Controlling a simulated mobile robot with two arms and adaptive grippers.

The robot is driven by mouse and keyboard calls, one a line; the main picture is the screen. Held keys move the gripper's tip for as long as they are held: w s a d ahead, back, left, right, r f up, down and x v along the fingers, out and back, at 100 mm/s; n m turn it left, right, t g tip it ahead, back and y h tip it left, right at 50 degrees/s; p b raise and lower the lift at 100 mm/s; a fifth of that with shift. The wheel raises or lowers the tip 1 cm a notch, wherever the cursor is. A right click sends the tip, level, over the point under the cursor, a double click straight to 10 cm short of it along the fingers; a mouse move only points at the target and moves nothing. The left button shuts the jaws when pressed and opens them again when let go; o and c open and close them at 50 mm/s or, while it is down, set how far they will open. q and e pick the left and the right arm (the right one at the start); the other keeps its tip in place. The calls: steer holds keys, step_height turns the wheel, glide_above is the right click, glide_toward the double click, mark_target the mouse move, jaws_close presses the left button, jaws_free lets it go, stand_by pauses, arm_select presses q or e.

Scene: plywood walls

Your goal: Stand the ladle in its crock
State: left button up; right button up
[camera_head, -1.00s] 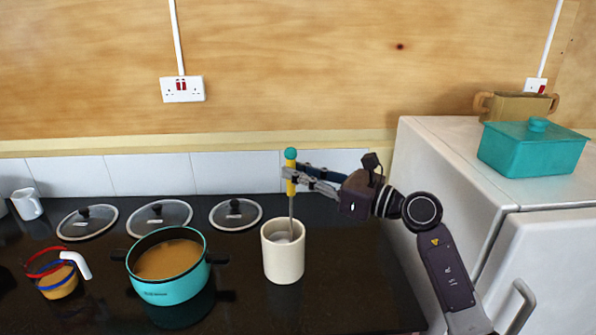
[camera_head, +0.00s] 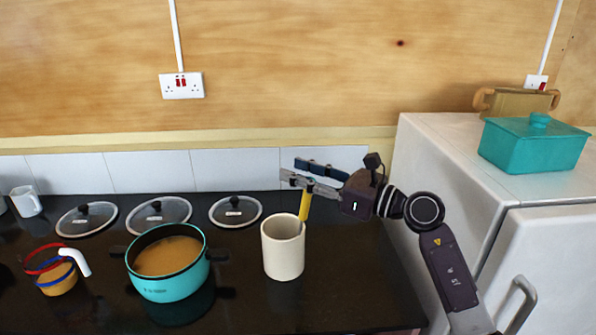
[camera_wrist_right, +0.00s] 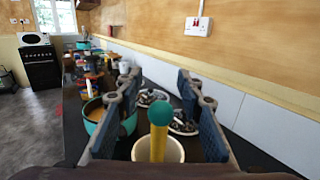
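The ladle stands in the cream crock (camera_head: 283,250) on the dark counter. Its yellow handle (camera_head: 304,207) leans to the right against the rim, and its bowl is hidden inside. My right gripper (camera_head: 291,170) is open just above the crock, its fingers apart around the space over the handle. The handle's top is hidden behind the gripper in the head view. In the right wrist view, the teal knob (camera_wrist_right: 161,114) and yellow handle (camera_wrist_right: 158,147) show between the spread fingers, with the crock (camera_wrist_right: 172,152) below. My left gripper is not in view.
A teal pot (camera_head: 168,283) of brown soup stands left of the crock, with a small orange container (camera_head: 58,283) farther left. Several glass lids (camera_head: 235,212) lie behind. A white fridge (camera_head: 450,150) bounds the right side.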

steer(key=v, duration=1.1)
steer(key=shift+s+d, duration=0.15)
steer(key=shift+d, duration=0.2)
steer(key=shift+f, duration=0.1)
